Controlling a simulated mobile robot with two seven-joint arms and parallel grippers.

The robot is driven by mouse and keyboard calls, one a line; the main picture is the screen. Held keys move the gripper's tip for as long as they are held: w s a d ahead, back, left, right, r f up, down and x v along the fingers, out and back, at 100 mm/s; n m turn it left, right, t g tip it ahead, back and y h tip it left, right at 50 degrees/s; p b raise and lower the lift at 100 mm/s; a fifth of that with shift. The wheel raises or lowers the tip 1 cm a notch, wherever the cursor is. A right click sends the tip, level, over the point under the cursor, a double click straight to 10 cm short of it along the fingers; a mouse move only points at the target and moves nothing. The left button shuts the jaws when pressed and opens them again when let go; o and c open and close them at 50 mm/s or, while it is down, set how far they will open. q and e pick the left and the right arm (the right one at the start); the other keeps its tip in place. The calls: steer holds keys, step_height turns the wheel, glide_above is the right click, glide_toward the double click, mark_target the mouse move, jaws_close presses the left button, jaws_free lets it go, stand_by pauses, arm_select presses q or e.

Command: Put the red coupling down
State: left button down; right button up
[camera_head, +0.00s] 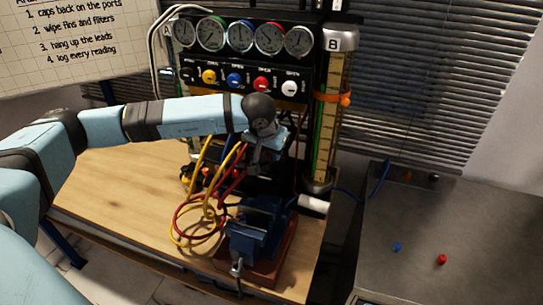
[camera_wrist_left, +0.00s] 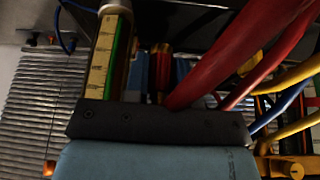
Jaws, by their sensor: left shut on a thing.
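My left gripper (camera_head: 262,166) hangs in front of the gauge rig, above the blue vise. It is shut on a small dark red piece (camera_wrist_left: 160,72), which I take to be the red coupling. In the left wrist view that piece sits beyond the dark gripper body, and its far end is in shadow. In the head view the gripper hides the coupling. A thick red hose (camera_wrist_left: 235,60) runs close past the wrist camera. In the head view the red hose (camera_head: 236,180) loops down beside the gripper to the bench. My right gripper is not in view.
The blue vise (camera_head: 255,228) stands at the bench's front right, beside coiled yellow and red hoses (camera_head: 198,225). A glass column (camera_head: 330,115) stands right of the gauges (camera_head: 240,35). The wooden bench (camera_head: 110,185) is clear at left. A grey bench (camera_head: 480,225) holds blue and red caps.

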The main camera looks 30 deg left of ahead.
arm_select(q)
step_height(320, 180, down, 2)
steer(key=shift+f, duration=0.2)
steer(key=shift+f, duration=0.2)
steer(key=c, duration=0.9)
jaws_free()
steer(key=shift+c, duration=0.2)
steer(key=shift+r, duration=0.1)
